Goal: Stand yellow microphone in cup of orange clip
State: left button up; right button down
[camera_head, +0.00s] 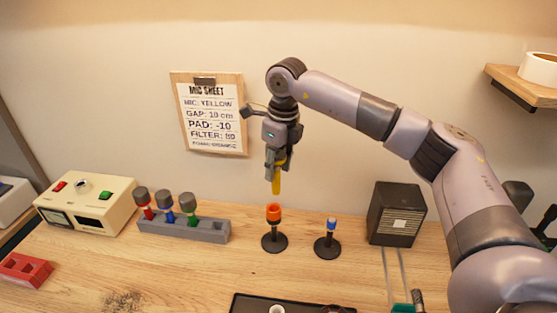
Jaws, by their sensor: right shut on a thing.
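The yellow microphone (277,182) is held in my right gripper (276,160), which is shut on it and points down. Its yellow handle hangs below the fingers, close to upright; its upper end is hidden by the gripper. The orange clip (273,213) is an orange cup on a short black stand with a round base, on the table. In the head view the handle's lower end shows just above the cup, with a small gap between them. My left gripper is not in view.
A stand with a blue clip (331,225) is right of the orange one. A grey rack (184,230) holds red, blue and green microphones at left. A dark speaker box (396,213) stands at right. A black tray (250,303) lies in front.

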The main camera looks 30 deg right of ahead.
aim_at(274, 190)
jog(key=shift+w+a+f+b, duration=0.3)
jog(key=shift+w+a+f, duration=0.1)
jog(key=shift+a+f, duration=0.1)
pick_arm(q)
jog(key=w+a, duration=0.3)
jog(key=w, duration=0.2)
pick_arm(e)
jog(key=shift+f, duration=0.2)
jog(key=shift+s+d+f+b, duration=0.15)
jog(key=shift+d+f+b, duration=0.1)
jog(key=shift+f+b, duration=0.9)
jog(key=shift+f, duration=0.3)
jog(key=shift+a+f+b, duration=0.1)
jog(key=shift+f+b, duration=0.3)
jog(key=shift+f, duration=0.15)
pick_arm(q)
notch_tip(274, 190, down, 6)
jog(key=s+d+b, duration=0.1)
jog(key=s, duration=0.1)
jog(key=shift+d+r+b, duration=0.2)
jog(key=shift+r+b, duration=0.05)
jog(key=shift+b, duration=0.15)
pick_arm(e)
jog(key=shift+f, duration=1.35)
jog(key=c, duration=1)
grip_release()
jog(key=shift+o, duration=0.2)
